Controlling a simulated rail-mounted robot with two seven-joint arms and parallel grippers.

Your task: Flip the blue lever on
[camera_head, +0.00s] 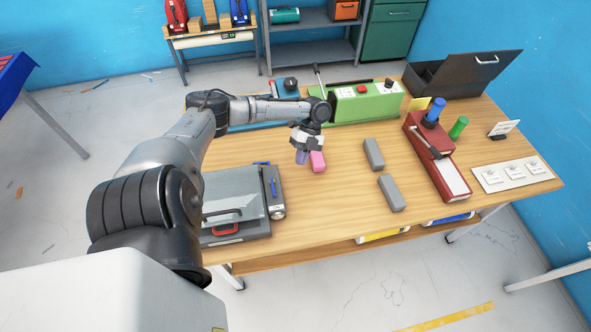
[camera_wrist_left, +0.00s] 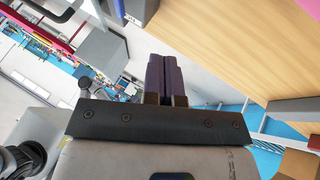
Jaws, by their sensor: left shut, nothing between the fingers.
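My left gripper (camera_head: 302,157), with purple fingertips, hangs above the middle of the wooden table. It also shows in the left wrist view (camera_wrist_left: 161,78), its two fingers together with nothing between them. I cannot pick out a blue lever with certainty. Small blue parts (camera_head: 273,187) show on the right side of the grey machine (camera_head: 233,195), left of and nearer than the gripper. A blue machine (camera_head: 285,88) at the back left of the table is partly hidden behind my left arm. My right gripper is not in view.
A pink block (camera_head: 318,162) is close beside the gripper; two grey blocks (camera_head: 374,154) lie to its right. A green machine (camera_head: 368,102) stands behind. A red device (camera_head: 436,160), blue cylinder (camera_head: 434,112), green cylinder (camera_head: 459,127) and white switch panel (camera_head: 512,173) stand at the right.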

